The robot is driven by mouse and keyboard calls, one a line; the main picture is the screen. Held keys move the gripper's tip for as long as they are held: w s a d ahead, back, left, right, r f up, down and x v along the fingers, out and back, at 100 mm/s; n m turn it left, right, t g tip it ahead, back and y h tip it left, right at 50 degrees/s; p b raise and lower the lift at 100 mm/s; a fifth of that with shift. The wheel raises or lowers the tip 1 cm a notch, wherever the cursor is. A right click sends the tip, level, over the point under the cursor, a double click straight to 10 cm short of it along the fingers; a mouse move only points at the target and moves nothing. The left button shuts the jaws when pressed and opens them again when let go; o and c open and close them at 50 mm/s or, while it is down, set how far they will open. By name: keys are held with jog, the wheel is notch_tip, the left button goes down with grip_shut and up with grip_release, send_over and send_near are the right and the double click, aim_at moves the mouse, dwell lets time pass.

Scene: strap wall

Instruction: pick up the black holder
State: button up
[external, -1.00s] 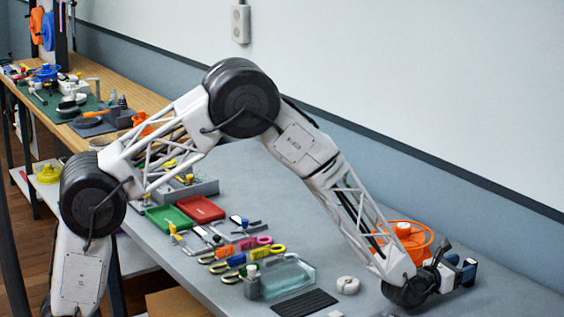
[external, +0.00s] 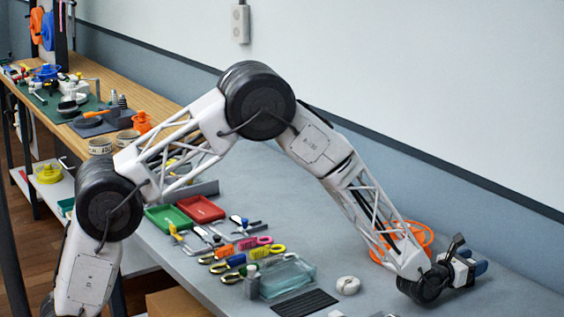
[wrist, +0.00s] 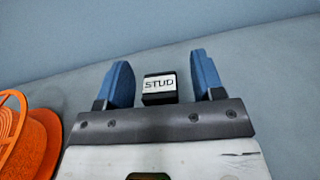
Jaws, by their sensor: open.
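The black holder (wrist: 159,97) is a small dark block with a white label reading "STUD" on its face. In the wrist view it sits on the grey bench top, between the two blue fingers and slightly nearer the left one. My gripper (wrist: 164,72) is open, with a gap visible on both sides of the holder. I cannot tell from this view how far the fingers reach down beside it. In the external view my gripper (external: 479,264) is low over the right end of the bench, and I cannot make out the holder there.
An orange spool (external: 416,240) stands just behind my forearm; it also shows at the left of the wrist view (wrist: 38,140). A white roll (external: 347,285), a black ribbed mat (external: 304,303) and a glass tray (external: 287,277) lie to the left. The wall runs behind the bench.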

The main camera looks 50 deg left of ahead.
jog(key=shift+w, duration=0.3)
dwell(0.5)
jog(key=c, duration=1.1)
jog(key=shift+o, duration=0.2)
jog(key=shift+r, duration=0.1)
jog(key=shift+r, duration=1.65)
jog(key=s+a, duration=0.2)
jog(key=s, duration=0.5)
jog(key=s+a+r, duration=0.1)
jog(key=s+a, duration=0.1)
jog(key=s, duration=0.6)
jog(key=shift+a+r, duration=0.25)
